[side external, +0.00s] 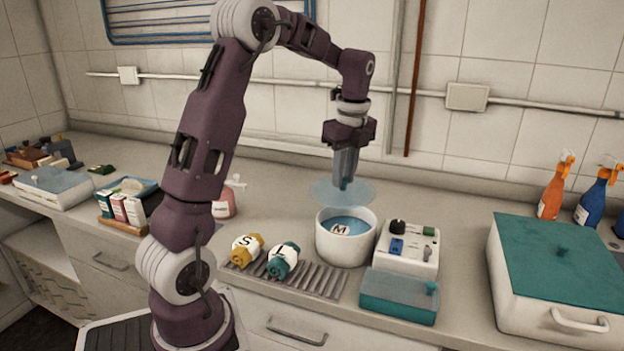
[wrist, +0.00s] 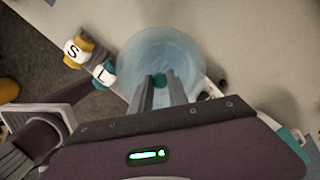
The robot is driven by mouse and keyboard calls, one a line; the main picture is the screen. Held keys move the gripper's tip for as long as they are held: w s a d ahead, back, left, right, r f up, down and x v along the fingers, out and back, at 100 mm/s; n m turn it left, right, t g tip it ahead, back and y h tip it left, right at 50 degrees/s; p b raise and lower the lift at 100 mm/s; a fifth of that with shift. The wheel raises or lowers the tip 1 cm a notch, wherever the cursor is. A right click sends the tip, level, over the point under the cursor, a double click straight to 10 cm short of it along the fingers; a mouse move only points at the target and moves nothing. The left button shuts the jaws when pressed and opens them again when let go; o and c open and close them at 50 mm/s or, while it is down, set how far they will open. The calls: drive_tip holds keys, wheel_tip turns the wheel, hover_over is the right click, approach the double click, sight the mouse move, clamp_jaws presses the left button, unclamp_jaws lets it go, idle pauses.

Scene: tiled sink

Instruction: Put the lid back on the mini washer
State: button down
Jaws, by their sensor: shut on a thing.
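The mini washer is a white round tub (side external: 343,250) with a blue inside, standing on the counter. A piece marked M (side external: 340,230) shows inside it. The lid (side external: 328,193) is a clear bluish disc with a small teal knob. My gripper (side external: 345,183) points down and is shut on the knob, holding the lid above the tub, a little up and left of its opening in the side external view. In the wrist view, the lid (wrist: 150,60) lies under the fingers (wrist: 159,88) and hides most of what is below it.
A yellow piece marked S (side external: 246,248) and a teal piece marked L (side external: 283,260) lie on a ribbed rack (side external: 310,277) left of the tub. A larger box (side external: 555,275) is farther right.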

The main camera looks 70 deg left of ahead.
sight(350, 192)
drive_tip(key=shift+w+d+r, duration=0.25)
drive_tip(key=shift+d, duration=0.4)
drive_tip(key=shift+d+f, duration=0.1)
drive_tip(key=shift+d, duration=0.1)
drive_tip(key=shift+f, duration=3)
drive_tip(key=shift+a+f, duration=0.1)
drive_tip(key=shift+f, duration=0.1)
drive_tip(key=c, duration=1.2)
unclamp_jaws()
drive_tip(key=o, duration=0.5)
